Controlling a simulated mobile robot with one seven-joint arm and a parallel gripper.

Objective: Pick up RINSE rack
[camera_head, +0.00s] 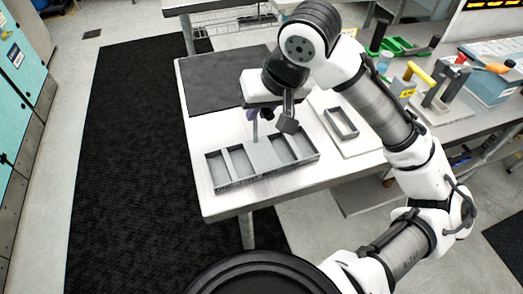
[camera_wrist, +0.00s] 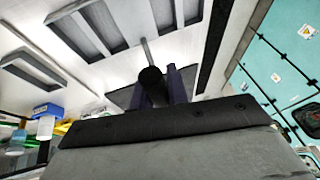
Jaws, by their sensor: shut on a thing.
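My gripper (camera_head: 254,113) is above the near white table, pointing down over a long grey tray (camera_head: 214,169) with several compartments. In the wrist view, its purple fingers (camera_wrist: 155,78) are closed around a black knob (camera_wrist: 151,76) at the end of a thin grey post (camera_wrist: 147,50). In the head view, the post (camera_head: 255,130) runs down to the middle of the tray, where a flat grey section shows between open compartments. I take this knobbed piece as the rack. No RINSE label is readable, and I cannot tell whether its base is resting or raised.
A small grey tray (camera_head: 341,122) lies on a pale board to the right. A dark mat (camera_head: 225,78) covers the table's back. Green bins (camera_head: 398,46) and a yellow-handled tool (camera_head: 418,73) stand on the right bench. The table's left front corner is clear.

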